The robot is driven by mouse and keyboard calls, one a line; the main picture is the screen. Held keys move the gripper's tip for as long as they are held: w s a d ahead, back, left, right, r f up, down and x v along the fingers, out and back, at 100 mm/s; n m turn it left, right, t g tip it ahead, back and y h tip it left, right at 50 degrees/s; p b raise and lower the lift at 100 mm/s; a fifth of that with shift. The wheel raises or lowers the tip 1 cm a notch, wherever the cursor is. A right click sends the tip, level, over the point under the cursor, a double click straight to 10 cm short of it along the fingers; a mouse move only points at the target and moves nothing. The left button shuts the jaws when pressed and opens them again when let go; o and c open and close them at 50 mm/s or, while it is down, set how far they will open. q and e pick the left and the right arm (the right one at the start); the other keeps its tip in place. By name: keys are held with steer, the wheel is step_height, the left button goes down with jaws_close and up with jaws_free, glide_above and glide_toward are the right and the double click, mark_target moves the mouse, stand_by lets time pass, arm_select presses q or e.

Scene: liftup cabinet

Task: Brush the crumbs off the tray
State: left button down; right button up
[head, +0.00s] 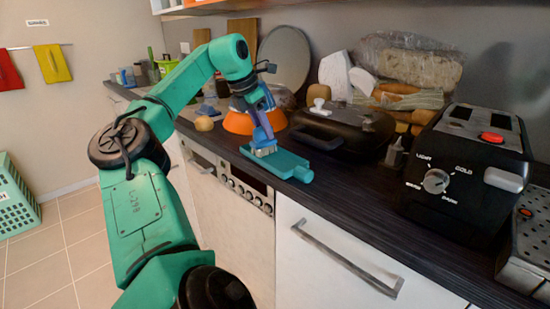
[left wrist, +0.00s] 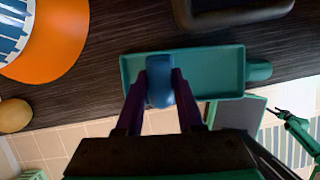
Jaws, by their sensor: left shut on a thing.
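A teal tray (head: 277,160) with a short handle at its right end lies on the dark counter near the front edge. It also shows in the left wrist view (left wrist: 222,72). My left gripper (head: 260,128) is shut on a blue brush (left wrist: 160,82), with one purple finger on each side. The brush's pale bristles (head: 263,151) point down at the tray's left part; I cannot tell whether they touch it. I cannot make out any crumbs. A green arm with a dark gripper, seemingly my right one (left wrist: 278,111), shows small at the right of the left wrist view.
An orange bowl (head: 238,122) and a round tan item (head: 204,124) stand left of the tray. A black lidded pan (head: 340,130) stands close behind it. A black toaster (head: 468,165) is further right. Some counter right of the tray is clear.

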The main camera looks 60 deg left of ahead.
arm_select(q)
step_height(320, 180, up, 5)
steer(key=p, duration=0.4)
steer(key=shift+p, duration=0.3)
step_height(320, 180, up, 3)
steer(key=p, duration=0.3)
steer(key=shift+r, duration=0.2)
arm_select(e)
step_height(320, 180, up, 7)
steer(key=s, duration=0.2)
steer(key=shift+s+d, duration=0.3)
